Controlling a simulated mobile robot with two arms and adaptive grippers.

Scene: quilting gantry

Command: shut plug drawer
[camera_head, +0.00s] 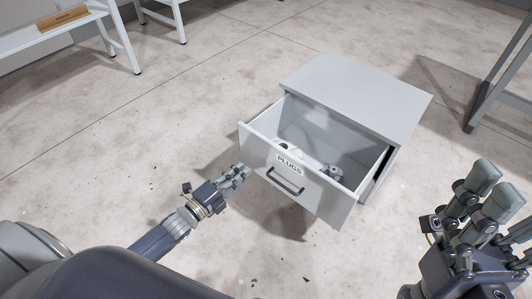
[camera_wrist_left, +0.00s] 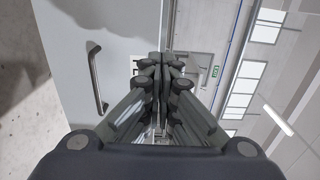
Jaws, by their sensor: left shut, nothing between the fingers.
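The plug drawer (camera_head: 275,196), a grey-white drawer labelled PLUGS with a dark bar handle (camera_head: 285,181), stands pulled well out of its low cabinet (camera_head: 362,92). A few small white and grey items lie inside it. My left gripper (camera_head: 243,170) is shut and empty, just left of the drawer front, near its left half; I cannot tell whether it touches. In the left wrist view the shut fingers (camera_wrist_left: 163,65) are in front of the pale drawer face, with the handle (camera_wrist_left: 96,78) to their left. My right gripper (camera_head: 492,190) is at the lower right, its fingers apart, clear of the drawer.
The concrete floor (camera_head: 120,140) around the cabinet is mostly clear. A white bench (camera_head: 50,36) with a wooden piece (camera_head: 63,18) on it stands at the upper left. A grey metal frame leg (camera_head: 490,95) stands at the right.

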